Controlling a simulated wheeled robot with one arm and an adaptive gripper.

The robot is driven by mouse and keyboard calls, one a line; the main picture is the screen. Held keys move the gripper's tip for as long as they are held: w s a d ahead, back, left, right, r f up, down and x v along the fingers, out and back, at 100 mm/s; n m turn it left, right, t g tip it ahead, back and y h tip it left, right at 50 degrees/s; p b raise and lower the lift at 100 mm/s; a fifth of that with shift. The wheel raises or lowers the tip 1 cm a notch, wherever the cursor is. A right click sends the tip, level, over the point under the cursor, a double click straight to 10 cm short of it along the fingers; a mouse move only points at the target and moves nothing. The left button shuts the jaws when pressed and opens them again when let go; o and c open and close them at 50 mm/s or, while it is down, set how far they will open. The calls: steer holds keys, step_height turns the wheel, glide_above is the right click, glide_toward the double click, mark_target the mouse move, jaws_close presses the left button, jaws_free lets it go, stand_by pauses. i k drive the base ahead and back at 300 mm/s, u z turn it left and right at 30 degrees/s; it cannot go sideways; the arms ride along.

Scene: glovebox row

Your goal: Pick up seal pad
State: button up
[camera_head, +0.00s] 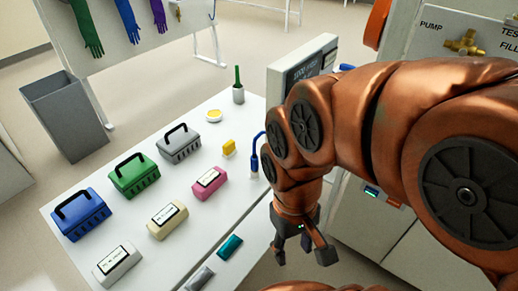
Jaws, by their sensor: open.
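No object carries a readable "seal pad" name, so I cannot tell for sure which one it is. A small teal block (229,247) lies near the right edge of the white table (188,235). A round white and yellow piece (213,115) and a yellow piece on a white base (229,147) lie further back. My gripper (302,255) points down, open and empty, to the right of the teal block and apart from it. My arm hides part of the area behind it.
Blue (80,214), green (134,174) and grey (179,144) cases with black handles stand on the table. White (117,264), beige (167,219) and pink (209,183) labelled packs lie in front. A display box (300,66) stands at the back right.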

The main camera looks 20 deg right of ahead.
mark_target(229, 151)
steer(key=z, duration=0.05)
steer(key=i, duration=0.45)
steer(key=z, duration=0.05)
steer(key=k, duration=0.5)
steer(key=u, duration=2.6)
steer(key=k, duration=0.85)
steer(key=z, duration=0.9)
steer(key=i, duration=0.5)
steer(key=z, duration=0.05)
